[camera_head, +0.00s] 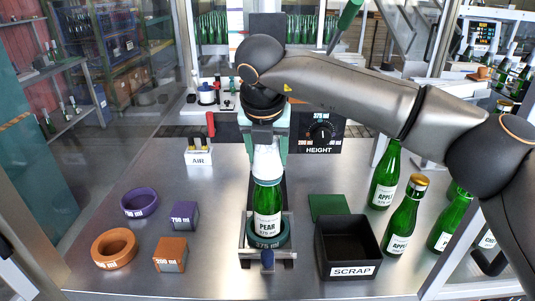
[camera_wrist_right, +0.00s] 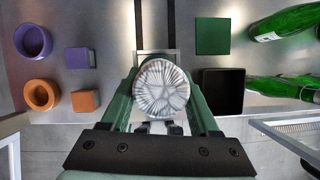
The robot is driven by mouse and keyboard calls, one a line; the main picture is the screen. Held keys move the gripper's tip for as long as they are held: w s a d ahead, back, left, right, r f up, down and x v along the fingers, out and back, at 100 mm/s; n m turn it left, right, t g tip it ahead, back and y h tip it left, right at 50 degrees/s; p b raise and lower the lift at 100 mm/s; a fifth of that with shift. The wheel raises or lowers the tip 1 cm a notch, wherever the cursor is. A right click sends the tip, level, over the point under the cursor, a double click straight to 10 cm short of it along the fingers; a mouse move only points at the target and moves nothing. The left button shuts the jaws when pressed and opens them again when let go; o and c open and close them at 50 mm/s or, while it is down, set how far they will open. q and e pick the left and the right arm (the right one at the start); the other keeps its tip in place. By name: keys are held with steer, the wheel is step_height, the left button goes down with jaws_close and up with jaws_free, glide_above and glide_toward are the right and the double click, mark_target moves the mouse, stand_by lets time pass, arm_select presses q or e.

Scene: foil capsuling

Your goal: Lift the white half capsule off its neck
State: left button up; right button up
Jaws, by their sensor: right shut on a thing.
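The white half capsule (camera_head: 266,161) sits over the neck of the green PEAR bottle (camera_head: 267,206), with its lower edge meeting the glass. The bottle stands upright in the holder marked 375 ml (camera_head: 250,255). My right gripper (camera_head: 266,160) comes down from above and is shut on the capsule, one green finger on each side. In the right wrist view, the capsule's pleated, crinkled top (camera_wrist_right: 161,88) shows between the fingers (camera_wrist_right: 162,100) and hides the bottle below. My left gripper is not in view.
APPLE bottles (camera_head: 403,219) stand further right. Purple (camera_head: 139,203) and orange (camera_head: 115,248) rings and blocks lie left. A HEIGHT dial (camera_head: 320,132) is behind.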

steer(key=shift+r, duration=0.65)
steer(key=shift+r+p, duration=0.55)
steer(key=shift+r, duration=7.65)
steer(key=shift+f+b, duration=2.2)
steer(key=shift+f, duration=0.1)
